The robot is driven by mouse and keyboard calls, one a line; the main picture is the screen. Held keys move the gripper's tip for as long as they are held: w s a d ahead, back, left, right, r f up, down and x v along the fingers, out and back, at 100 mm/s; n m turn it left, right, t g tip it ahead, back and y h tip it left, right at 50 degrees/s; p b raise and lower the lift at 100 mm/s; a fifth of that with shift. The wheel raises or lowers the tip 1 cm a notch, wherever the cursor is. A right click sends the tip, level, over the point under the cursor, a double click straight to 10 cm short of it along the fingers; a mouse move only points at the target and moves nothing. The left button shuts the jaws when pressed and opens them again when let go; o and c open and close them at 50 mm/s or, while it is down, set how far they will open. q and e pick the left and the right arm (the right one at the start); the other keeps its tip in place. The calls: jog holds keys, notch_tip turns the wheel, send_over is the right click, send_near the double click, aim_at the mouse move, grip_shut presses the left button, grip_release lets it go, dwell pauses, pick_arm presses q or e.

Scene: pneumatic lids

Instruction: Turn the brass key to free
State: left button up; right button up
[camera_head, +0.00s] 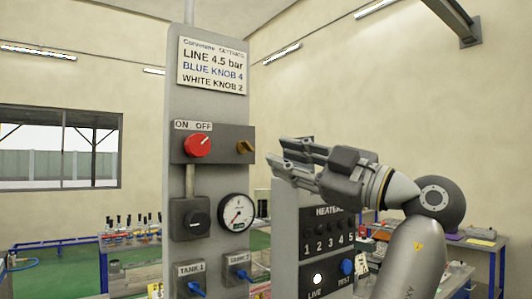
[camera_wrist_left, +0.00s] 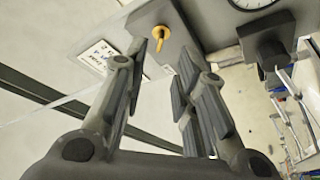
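The brass key (camera_head: 245,146) sticks out of the right end of a dark box (camera_head: 219,157) on the grey panel column. In the left wrist view the key (camera_wrist_left: 161,36) shows beyond my fingertips, roughly between them and not touched. My left gripper (camera_head: 277,151) is just right of the key in the head view. In the left wrist view its fingers (camera_wrist_left: 163,62) are apart with nothing between them. A red knob (camera_head: 197,145) sits left of the key under an ON/OFF label, its white mark toward OFF. My right gripper is not in view.
Below the key are a black knob box (camera_head: 190,218), a pressure gauge (camera_head: 237,212) and blue-handled tank valves (camera_head: 197,287). A HEATERS panel (camera_head: 327,240) stands to the right, behind my arm. Tables with bottles (camera_head: 130,230) stand farther back left.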

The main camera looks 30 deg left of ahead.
pick_arm(q)
jog(key=shift+v, duration=2.2)
